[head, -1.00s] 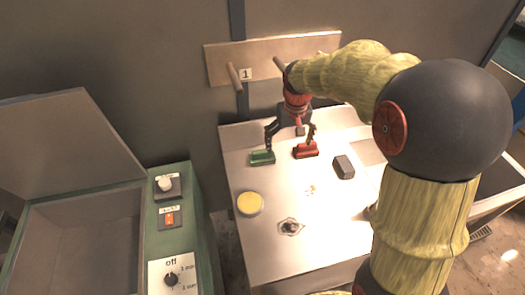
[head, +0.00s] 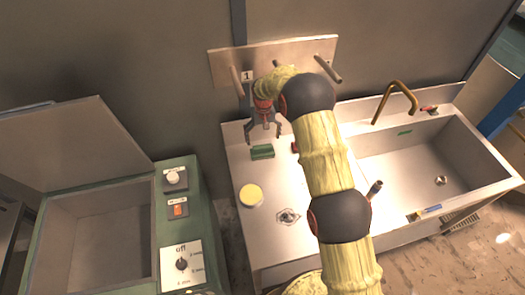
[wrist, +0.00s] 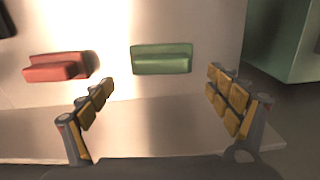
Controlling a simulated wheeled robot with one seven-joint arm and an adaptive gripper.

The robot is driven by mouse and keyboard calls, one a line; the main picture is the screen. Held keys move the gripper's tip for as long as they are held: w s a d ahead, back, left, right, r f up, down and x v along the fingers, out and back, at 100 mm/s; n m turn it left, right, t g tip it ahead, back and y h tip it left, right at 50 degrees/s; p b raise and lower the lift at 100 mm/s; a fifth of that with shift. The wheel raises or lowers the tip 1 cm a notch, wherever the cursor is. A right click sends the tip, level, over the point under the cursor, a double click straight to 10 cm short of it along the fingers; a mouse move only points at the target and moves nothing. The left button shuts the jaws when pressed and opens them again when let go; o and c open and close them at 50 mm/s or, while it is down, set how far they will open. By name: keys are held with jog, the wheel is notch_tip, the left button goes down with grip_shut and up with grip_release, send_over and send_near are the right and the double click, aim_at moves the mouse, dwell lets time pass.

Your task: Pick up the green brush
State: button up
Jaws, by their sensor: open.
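The green brush (head: 262,152) lies on the metal worktop near its back left, below the wall rack. In the wrist view the green brush (wrist: 161,59) lies ahead of the fingertips, between the lines of the two fingers. My gripper (head: 264,130) is over the back of the worktop, just behind and above the brush in the head view. In the wrist view my gripper (wrist: 163,90) is open and empty, its yellow-padded fingers wide apart. A red brush (wrist: 57,67) lies to the left of the green one; my arm mostly hides it in the head view.
A yellow round item (head: 251,195) and a drain-like fitting (head: 288,217) are on the worktop (head: 262,235). A sink (head: 425,165) with a brass tap (head: 397,100) is at right. A green cabinet (head: 205,215) with controls stands at left. Wall pegs (head: 328,71) stick out behind.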

aim_at(262, 146)
notch_tip(262, 146, down, 7)
jog(key=shift+s+a+p, duration=0.1)
jog(key=shift+a+p, duration=0.05)
jog(key=shift+p, duration=0.35)
jog(key=shift+c, duration=0.3)
jog(key=c, duration=1.1)
jog(key=shift+c, duration=0.6)
notch_tip(262, 146, up, 10)
jog(key=shift+r+b, duration=0.1)
jog(key=shift+b, duration=0.45)
